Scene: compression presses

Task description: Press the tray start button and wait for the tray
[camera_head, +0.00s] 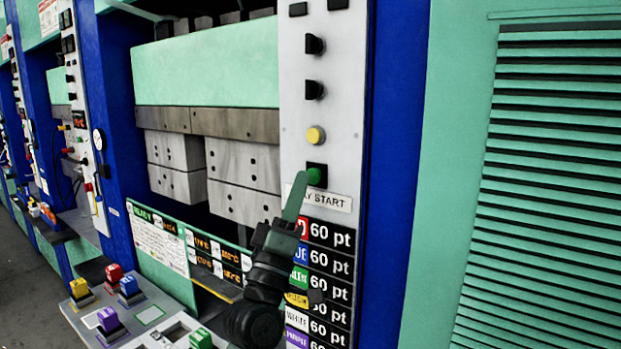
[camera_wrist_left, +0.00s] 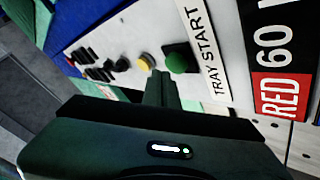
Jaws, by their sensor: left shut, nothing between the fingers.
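The green tray start button (camera_head: 315,176) sits on a black square mount on the light control panel, above a label reading "TRAY START" (camera_head: 335,200), partly covered by my gripper in the head view. My left gripper (camera_head: 297,190) is shut and empty, its fingers pointing up at the panel just below and left of the button. In the left wrist view the green button (camera_wrist_left: 178,60) lies just beside the fingertips (camera_wrist_left: 160,80). I cannot tell whether they touch it. No tray is clearly identifiable. My right gripper is not in view.
A yellow button (camera_head: 316,135) and black knobs (camera_head: 314,90) sit above the green one. Coloured point labels (camera_head: 330,262) run down the panel below. A table (camera_head: 160,290) with coloured blocks stands at lower left. A louvred green cabinet (camera_head: 540,180) is at right.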

